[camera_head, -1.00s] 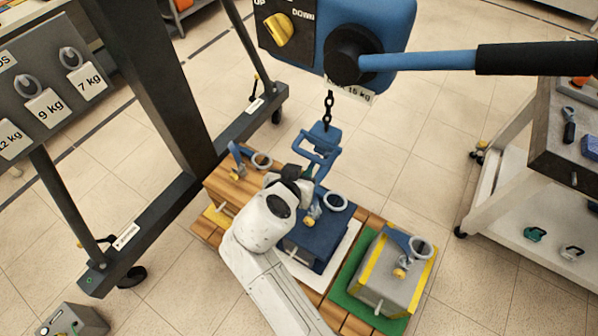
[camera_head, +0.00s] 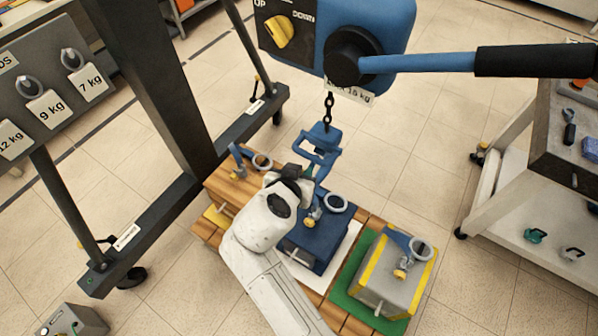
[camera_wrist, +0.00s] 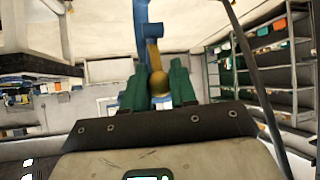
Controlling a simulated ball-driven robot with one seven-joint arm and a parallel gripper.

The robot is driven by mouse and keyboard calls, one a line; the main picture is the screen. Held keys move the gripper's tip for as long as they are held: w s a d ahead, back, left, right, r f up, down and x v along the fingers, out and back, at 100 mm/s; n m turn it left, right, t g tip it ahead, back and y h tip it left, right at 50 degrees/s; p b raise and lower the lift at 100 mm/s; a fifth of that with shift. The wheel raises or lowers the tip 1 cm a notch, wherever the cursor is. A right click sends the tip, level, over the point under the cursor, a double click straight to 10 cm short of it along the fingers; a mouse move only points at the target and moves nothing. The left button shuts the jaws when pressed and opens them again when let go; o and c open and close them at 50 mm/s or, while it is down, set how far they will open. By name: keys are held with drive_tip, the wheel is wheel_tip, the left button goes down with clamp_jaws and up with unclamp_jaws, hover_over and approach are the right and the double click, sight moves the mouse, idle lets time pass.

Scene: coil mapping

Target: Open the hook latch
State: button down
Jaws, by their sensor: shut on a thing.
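The blue hook (camera_head: 322,142) hangs from a chain below the blue hoist, above the crates on the wooden pallet. My gripper (camera_head: 309,178) is at the lower side of the hook, and my wrist hides part of it. In the wrist view my gripper's green fingers (camera_wrist: 157,88) are shut on the brass-coloured latch (camera_wrist: 158,82), whose rounded end shows between them. A blue part of the hook (camera_wrist: 142,22) rises above the latch. How far the latch is swung from the hook cannot be told.
The blue hoist (camera_head: 365,30) with its long lever (camera_head: 420,61) hangs above. A dark blue crate (camera_head: 318,238) with a ring stands below my gripper. A grey-yellow crate (camera_head: 390,275) stands on green to the right. The dark gantry post (camera_head: 150,85) is at the left.

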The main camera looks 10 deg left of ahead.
drive_tip(key=shift+w+d+r, duration=0.2)
drive_tip(key=shift+w+d, duration=0.05)
drive_tip(key=shift+d, duration=0.05)
idle(0.4)
drive_tip(key=c, duration=1)
unclamp_jaws()
drive_tip(key=shift+f, duration=0.15)
drive_tip(key=shift+o, duration=0.2)
drive_tip(key=shift+s, duration=0.1)
drive_tip(key=shift+a, duration=0.1)
drive_tip(key=shift+s, duration=0.25)
drive_tip(key=d+b+v, duration=0.1)
drive_tip(key=v, duration=0.9)
drive_tip(key=shift+a+r, duration=0.25)
drive_tip(key=shift+a, duration=0.2)
